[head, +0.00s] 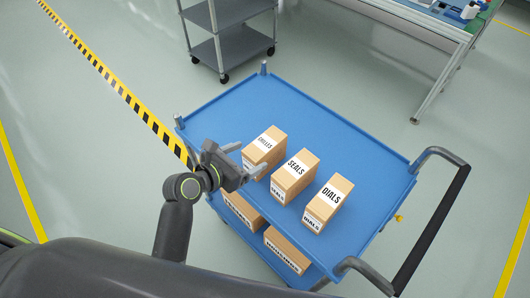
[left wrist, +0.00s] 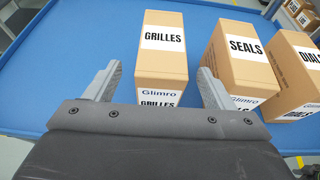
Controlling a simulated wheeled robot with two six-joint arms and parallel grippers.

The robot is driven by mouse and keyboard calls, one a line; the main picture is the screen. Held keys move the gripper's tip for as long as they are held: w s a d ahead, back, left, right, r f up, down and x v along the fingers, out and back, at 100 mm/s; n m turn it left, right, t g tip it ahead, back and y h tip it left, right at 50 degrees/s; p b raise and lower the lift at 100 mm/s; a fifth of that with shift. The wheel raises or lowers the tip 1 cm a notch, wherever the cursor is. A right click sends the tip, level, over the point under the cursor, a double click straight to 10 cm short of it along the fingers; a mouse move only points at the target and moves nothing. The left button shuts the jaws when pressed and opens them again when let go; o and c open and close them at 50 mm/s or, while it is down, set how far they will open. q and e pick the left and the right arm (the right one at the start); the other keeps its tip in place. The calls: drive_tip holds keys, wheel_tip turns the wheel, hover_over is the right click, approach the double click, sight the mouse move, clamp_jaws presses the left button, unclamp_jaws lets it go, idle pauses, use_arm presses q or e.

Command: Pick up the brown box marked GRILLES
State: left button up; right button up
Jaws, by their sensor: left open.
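The brown box marked GRILLES (head: 266,147) stands on the blue cart's top shelf, leftmost of a row of three boxes. In the left wrist view the GRILLES box (left wrist: 163,62) is straight ahead, its label facing up. My left gripper (head: 246,165) is open at the near end of this box. In the left wrist view its two fingers (left wrist: 157,88) are spread to either side of the box's near end, with nothing held. The lower part of the near face is hidden by the gripper body. My right gripper is not in view.
The SEALS box (head: 295,176) and DIALS box (head: 328,203) stand to the right on the blue cart (head: 340,135), with a narrow gap beside GRILLES. More boxes lie on the lower shelf (head: 262,258). A grey cart (head: 232,45) and a workbench (head: 415,15) stand behind.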

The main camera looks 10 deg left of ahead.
sight(261, 150)
use_arm(q)
drive_tip(key=shift+x, duration=3.05)
drive_tip(key=shift+r, duration=0.1)
drive_tip(key=c, duration=1.3)
